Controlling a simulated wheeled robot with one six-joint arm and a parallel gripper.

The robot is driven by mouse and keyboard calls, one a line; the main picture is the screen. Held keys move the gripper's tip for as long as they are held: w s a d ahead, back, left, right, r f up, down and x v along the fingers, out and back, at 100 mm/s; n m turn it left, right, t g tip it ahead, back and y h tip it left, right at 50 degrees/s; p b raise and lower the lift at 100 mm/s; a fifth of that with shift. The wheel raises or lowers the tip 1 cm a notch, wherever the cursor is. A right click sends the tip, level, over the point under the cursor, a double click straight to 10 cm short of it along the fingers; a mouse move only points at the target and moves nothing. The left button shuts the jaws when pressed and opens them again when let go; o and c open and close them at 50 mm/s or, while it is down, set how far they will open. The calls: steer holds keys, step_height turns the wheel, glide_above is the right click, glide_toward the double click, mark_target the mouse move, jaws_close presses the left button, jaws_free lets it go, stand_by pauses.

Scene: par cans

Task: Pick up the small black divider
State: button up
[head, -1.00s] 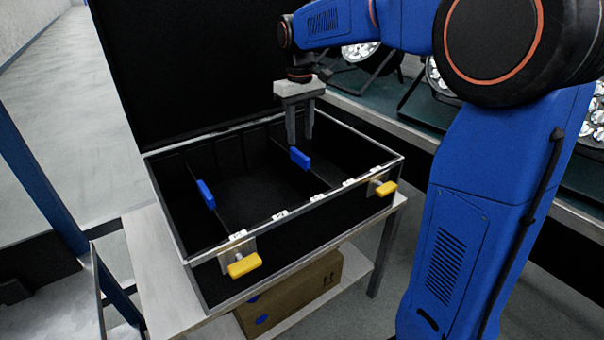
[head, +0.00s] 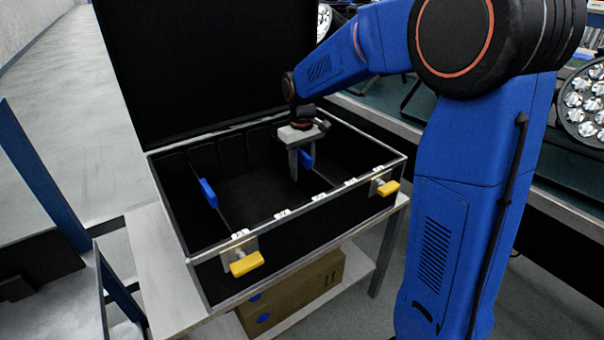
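An open black flight case (head: 290,218) with metal edges holds two thin black dividers, each with a blue tab on its top edge. The left divider's blue tab (head: 208,193) is in plain view. The right divider's blue tab (head: 307,160) is partly covered by my gripper (head: 302,176). My gripper points down inside the case mouth, its fingers at the right divider's tab. The fingers look apart, but whether they touch or straddle the tab cannot be told. The dividers' lower parts are lost in the dark interior.
The case's black lid (head: 200,65) stands open at the back. Yellow-handled latches (head: 246,263) stick out at the front. The case rests on a pale trolley (head: 160,262) with a cardboard box (head: 300,295) below. Stage lights (head: 585,100) stand on a bench at right.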

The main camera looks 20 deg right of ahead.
steer(key=shift+f, duration=0.85)
jaws_close()
steer(key=shift+r, duration=0.1)
